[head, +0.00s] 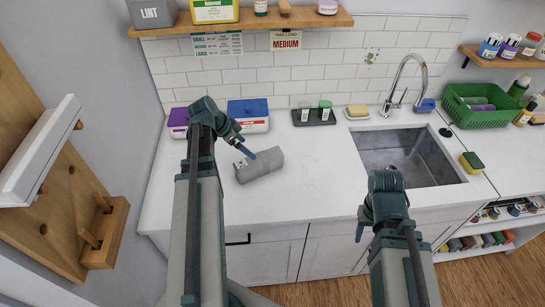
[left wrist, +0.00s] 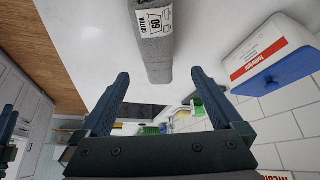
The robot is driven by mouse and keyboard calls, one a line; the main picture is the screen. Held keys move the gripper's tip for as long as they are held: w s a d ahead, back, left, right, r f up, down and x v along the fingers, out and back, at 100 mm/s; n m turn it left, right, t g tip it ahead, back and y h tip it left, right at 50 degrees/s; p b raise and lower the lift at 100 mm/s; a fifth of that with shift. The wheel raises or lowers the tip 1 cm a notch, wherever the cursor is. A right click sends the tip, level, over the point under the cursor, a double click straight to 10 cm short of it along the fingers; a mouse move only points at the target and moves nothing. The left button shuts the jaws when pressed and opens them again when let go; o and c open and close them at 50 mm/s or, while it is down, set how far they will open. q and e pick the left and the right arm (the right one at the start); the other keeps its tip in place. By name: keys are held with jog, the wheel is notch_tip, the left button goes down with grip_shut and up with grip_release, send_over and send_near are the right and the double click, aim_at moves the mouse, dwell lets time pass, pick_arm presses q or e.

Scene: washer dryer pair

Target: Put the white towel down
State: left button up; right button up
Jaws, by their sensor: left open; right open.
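In the left wrist view the towel (left wrist: 157,55) shows a tag reading "COTTON 60". No plainly white towel is in view. My left gripper (head: 246,154) is beside the towel's tagged end. In the left wrist view my left gripper (left wrist: 160,74) has its fingers spread, with the towel beyond the tips and nothing held. Whether a finger touches the towel I cannot tell. My right gripper (head: 360,230) is open and empty in front of the counter's edge.
A purple box (head: 178,122) and a blue-lidded box (head: 248,115) stand behind the towel. A dark tray (head: 314,117) with two jars is to the right, then the sink (head: 405,158). The countertop (head: 310,175) right of the towel is clear. A shelf (head: 330,20) hangs above.

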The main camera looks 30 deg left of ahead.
aim_at(263, 163)
pick_arm(q)
jog(key=b+x, duration=0.7)
jog(key=x, duration=0.1)
jog(key=shift+s+a+f, duration=0.1)
jog(key=shift+w+d+f+b, duration=0.2)
jog(key=shift+w+f+b, duration=0.05)
jog(key=shift+b, duration=0.1)
jog(key=f+b, duration=0.2)
jog(key=d+f+b, duration=0.1)
jog(key=f+b, duration=0.1)
jog(key=shift+w+f, duration=0.1)
jog(key=shift+w, duration=0.3)
jog(key=shift+w+d+f+b, duration=0.3)
jog(key=shift+f+b, duration=0.1)
jog(key=shift+b, duration=0.1)
jog(key=shift+r, duration=0.1)
grip_shut()
jog(key=shift+r, duration=0.1)
